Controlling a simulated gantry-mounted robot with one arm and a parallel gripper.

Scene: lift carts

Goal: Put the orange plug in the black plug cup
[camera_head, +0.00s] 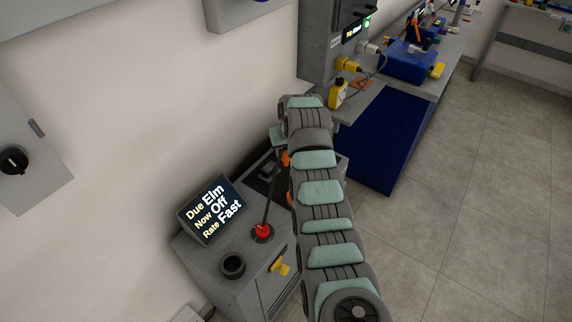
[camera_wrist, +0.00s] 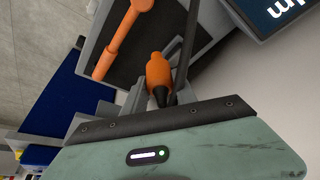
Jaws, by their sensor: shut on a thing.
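The orange plug (camera_wrist: 158,72) is between the fingers of my gripper (camera_wrist: 157,92) in the wrist view, with its dark end toward the gripper body. In the head view a bit of orange, which looks like the plug (camera_head: 285,158), shows under my gripper (camera_head: 282,152), partly hidden by my arm. My gripper is shut on the plug, above or at the dark tray. The black plug cup (camera_head: 233,264) stands upright on the front left of the grey cabinet top, apart from the gripper. It is not visible in the wrist view.
A display (camera_head: 212,208) sits at the cabinet's left back. An orange handle-like piece (camera_wrist: 115,45) lies in the dark tray (camera_wrist: 137,62). A yellow key-like part (camera_head: 279,267) is on the cabinet front.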

